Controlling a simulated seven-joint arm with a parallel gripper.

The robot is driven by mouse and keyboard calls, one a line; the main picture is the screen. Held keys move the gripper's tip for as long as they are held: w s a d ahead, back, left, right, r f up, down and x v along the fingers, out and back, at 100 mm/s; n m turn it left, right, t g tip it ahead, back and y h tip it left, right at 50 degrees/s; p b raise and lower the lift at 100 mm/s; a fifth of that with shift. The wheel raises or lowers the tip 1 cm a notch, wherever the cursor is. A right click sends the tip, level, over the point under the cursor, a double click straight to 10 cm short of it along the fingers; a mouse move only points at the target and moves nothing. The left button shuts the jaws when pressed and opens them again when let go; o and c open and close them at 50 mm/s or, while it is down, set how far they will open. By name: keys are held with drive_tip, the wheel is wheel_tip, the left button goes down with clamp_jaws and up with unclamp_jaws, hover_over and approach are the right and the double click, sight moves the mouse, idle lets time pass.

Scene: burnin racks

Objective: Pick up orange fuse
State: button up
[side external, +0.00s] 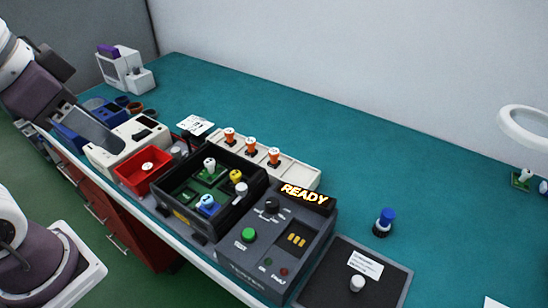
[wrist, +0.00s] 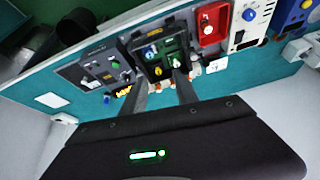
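Several orange-topped fuses with white bodies, including the middle one (side external: 250,146), stand in a row in a white tray (side external: 300,175) in the side external view. In the wrist view, small orange and white parts show beside the fingers, mostly hidden by them. My gripper (wrist: 158,82) shows in the wrist view with its two dark fingers apart. It is open, and I see nothing held between the fingers. The fingertips overlap the black bin and tray area in that picture; their height above it is unclear. The fingers are not visible in the side external view.
A black bin (side external: 178,215) holding white, yellow and blue-topped parts stands beside the tray. A tester (side external: 262,255) with a lit READY display (side external: 305,194) is to its right. A red bin (side external: 130,181) is left. A blue-topped part (side external: 384,222) stands on the teal bench.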

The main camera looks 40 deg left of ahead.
drive_tip(key=w+d+r+m+g, duration=0.15)
drive_tip(key=w+m, duration=0.35)
drive_tip(key=w, duration=0.6)
drive_tip(key=m+g, duration=0.4)
drive_tip(key=m, duration=0.7)
hover_over(274, 151)
wheel_tip(274, 151, down, 18)
drive_tip(key=shift+w+d+r, duration=0.1)
drive_tip(key=shift+r, duration=0.05)
drive_tip(key=shift+m, duration=0.3)
wheel_tip(274, 151, down, 8)
drive_tip(key=shift+r, duration=0.2)
clamp_jaws()
